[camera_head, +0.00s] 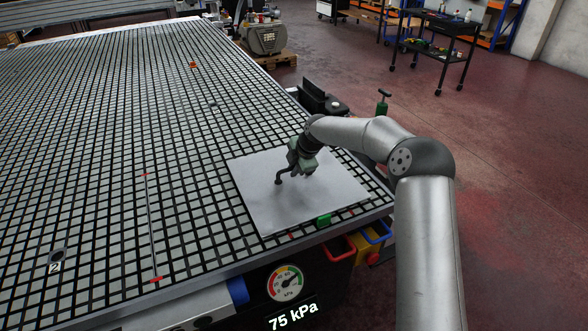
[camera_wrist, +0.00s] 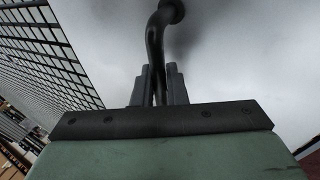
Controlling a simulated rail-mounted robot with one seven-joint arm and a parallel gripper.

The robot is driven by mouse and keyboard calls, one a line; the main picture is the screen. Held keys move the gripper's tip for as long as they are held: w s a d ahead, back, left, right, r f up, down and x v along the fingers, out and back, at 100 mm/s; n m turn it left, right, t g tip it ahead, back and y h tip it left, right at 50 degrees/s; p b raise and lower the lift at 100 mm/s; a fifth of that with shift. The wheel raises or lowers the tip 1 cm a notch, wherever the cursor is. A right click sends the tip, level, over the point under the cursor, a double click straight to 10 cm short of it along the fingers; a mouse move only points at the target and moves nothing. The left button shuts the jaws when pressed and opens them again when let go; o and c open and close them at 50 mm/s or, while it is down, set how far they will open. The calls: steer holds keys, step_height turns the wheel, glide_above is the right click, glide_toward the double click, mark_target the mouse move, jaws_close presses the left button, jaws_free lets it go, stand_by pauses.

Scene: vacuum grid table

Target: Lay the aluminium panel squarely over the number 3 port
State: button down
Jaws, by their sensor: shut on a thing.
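The aluminium panel (camera_head: 258,200) is a flat pale grey sheet at the near right corner of the grid table (camera_head: 110,205). A black bent handle (camera_head: 279,180) rises from its middle. My gripper (camera_head: 290,172) is shut on this handle. In the wrist view, my gripper's fingers (camera_wrist: 159,85) close on the dark handle (camera_wrist: 155,40), with the panel (camera_wrist: 235,50) filling most of the background. The panel looks flat; I cannot tell whether it touches the grid. No port marked 3 shows; the panel hides the grid under it.
A port marked 2 (camera_head: 57,256) is at the near left. A green block (camera_head: 323,220) sits by the panel's near edge. A red-tipped line (camera_head: 150,225) crosses the grid left of the panel. A gauge (camera_head: 286,283) on the front reads 75 kPa. The grid's left is clear.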

steer(key=shift+f+b, duration=0.5)
steer(key=shift+f, duration=0.15)
stand_by(0.6)
steer(key=c, duration=1.4)
jaws_free()
steer(key=shift+o, duration=0.2)
steer(key=shift+s+f, duration=0.1)
steer(key=b+v, duration=0.2)
steer(key=v, duration=1.5)
steer(key=s+d+f+m+g+h, duration=0.1)
steer(key=s+d+m, duration=0.3)
steer(key=s+m, duration=0.4)
steer(key=s+d+f+m+g+h, duration=0.1)
steer(key=s+d+f+m, duration=0.2)
steer(key=s, duration=1.7)
steer(key=s+d+f+m+g+h, duration=0.1)
steer(key=s+d+f+m, duration=0.2)
steer(key=s+d+m, duration=0.4)
steer(key=s+m, duration=0.6)
steer(key=s, duration=0.1)
steer(key=shift+d+h, duration=0.2)
steer(key=shift+h, duration=0.2)
